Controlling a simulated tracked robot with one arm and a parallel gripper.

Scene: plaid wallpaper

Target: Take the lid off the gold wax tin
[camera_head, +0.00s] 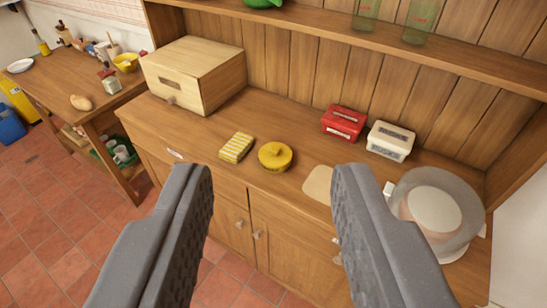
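A round gold-yellow tin (275,157) sits on the wooden cabinet top near its front edge, in the middle of the view. Its lid, with a small knob on top, is on it. My gripper (270,190) is in the foreground with its two grey fingers wide apart. Nothing is between the fingertips. The tin lies beyond the fingertips and appears in the gap between them, not touched.
A yellow striped cloth or sponge (236,148) lies left of the tin, and a beige board (318,184) right of it. A wooden box (196,75), red tin (343,122), cream tin (390,141) and large translucent round container (437,212) stand around. A shelf (370,42) overhangs behind.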

